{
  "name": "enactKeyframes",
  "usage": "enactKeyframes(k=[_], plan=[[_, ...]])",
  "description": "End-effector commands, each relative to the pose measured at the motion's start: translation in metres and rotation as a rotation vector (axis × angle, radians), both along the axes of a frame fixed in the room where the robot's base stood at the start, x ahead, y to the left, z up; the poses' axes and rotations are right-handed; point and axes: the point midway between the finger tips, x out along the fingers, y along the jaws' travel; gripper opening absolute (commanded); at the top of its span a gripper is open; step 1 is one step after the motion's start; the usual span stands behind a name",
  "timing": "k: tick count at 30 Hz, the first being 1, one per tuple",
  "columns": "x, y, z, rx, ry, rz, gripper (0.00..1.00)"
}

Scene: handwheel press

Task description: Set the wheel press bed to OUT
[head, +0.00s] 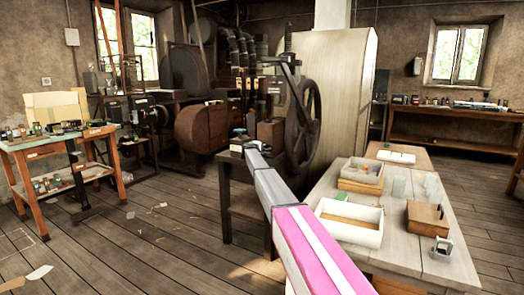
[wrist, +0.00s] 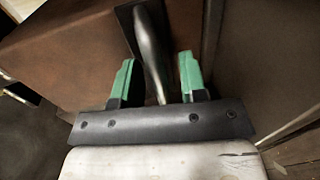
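The wheel press (head: 288,70) stands on a dark stand, with a large dark spoked handwheel (head: 303,122) on its right side. I cannot make out the press bed or its OUT mark. My gripper (head: 238,140) is small at the far end of my arm, in front of the press. In the wrist view its two green fingers (wrist: 156,80) are apart, one on each side of a smooth grey metal handle (wrist: 150,48). The handle runs up to a dark plate. Gaps show on both sides of it, so the gripper looks open around it, not gripping.
A brown rusty surface (wrist: 65,50) lies left of the fingers, with a dark panel (wrist: 260,60) at right. A wooden table (head: 450,262) with trays and boxes stands right of my arm. A workbench (head: 60,150) stands far left. The floor at left is largely open.

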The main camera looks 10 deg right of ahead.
Motion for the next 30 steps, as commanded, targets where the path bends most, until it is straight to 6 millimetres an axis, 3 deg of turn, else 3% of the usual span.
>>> enactKeyframes(k=[3, 6, 7, 20, 30], plan=[[0.0, 0.0, 0.0, 0.0, 0.0, 0.0, 0.39], [0.0, 0.0, 0.0, 0.0, 0.0, 0.0, 0.06], [0.0, 0.0, 0.0, 0.0, 0.0, 0.0, 0.0], [-0.013, 0.008, 0.0, 0.0, 0.001, -0.001, 0.0], [-0.059, 0.04, 0.0, 0.001, 0.001, 0.0, 0.0]])
